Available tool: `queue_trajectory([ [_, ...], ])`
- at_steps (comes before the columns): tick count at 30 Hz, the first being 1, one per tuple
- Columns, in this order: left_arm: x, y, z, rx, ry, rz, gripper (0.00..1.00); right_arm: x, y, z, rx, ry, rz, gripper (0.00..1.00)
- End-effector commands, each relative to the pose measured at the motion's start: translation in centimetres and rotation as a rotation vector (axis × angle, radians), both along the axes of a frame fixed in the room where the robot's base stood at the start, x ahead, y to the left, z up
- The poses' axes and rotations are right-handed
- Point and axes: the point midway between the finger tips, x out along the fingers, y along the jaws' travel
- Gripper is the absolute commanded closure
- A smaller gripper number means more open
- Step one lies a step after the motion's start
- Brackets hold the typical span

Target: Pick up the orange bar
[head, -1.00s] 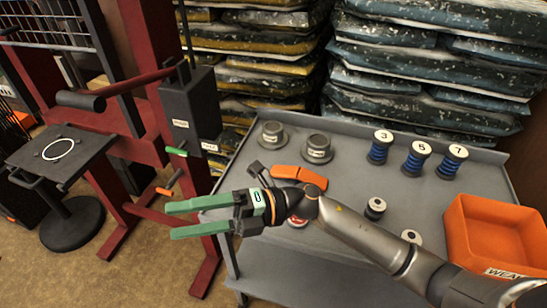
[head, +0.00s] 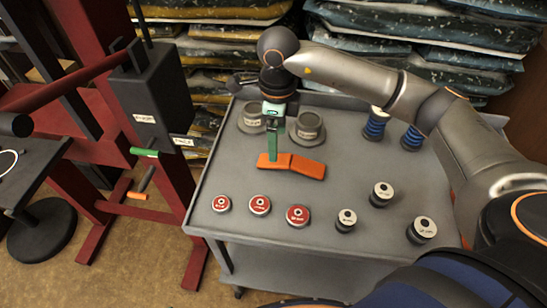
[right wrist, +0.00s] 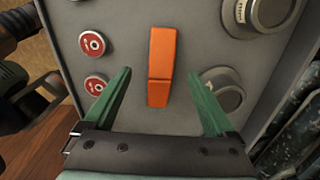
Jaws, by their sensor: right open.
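The orange bar (head: 292,165) lies on the grey cart top, with a slight bend or seam near its middle. It also shows in the right wrist view (right wrist: 161,66), lengthwise between the green fingers. My right gripper (head: 274,152) points down over the bar's left part in the head view. In the right wrist view the gripper (right wrist: 159,95) is open, with a finger on either side of the bar's near end and clear gaps between. I cannot tell its exact height above the cart. My left gripper is not in view.
The grey cart (head: 210,190) holds two grey knobbed pieces (head: 308,126) behind the bar, red discs (head: 260,205) in front, and several black-and-white cylinders (head: 382,194) to the right. A red frame (head: 85,190) stands left.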

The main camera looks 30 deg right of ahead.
Motion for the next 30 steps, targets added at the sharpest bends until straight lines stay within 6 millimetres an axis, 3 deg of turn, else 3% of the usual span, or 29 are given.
queue_trajectory([
  [18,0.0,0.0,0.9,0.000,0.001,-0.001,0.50,0.6,0.3,-7.2,0.003,0.002,0.000,0.10],
  [27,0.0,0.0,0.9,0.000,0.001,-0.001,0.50,0.6,0.3,-7.7,0.004,0.000,0.001,0.10],
  [30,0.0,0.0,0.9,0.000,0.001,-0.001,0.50,0.6,0.3,-7.7,0.004,0.000,0.001,0.21],
])
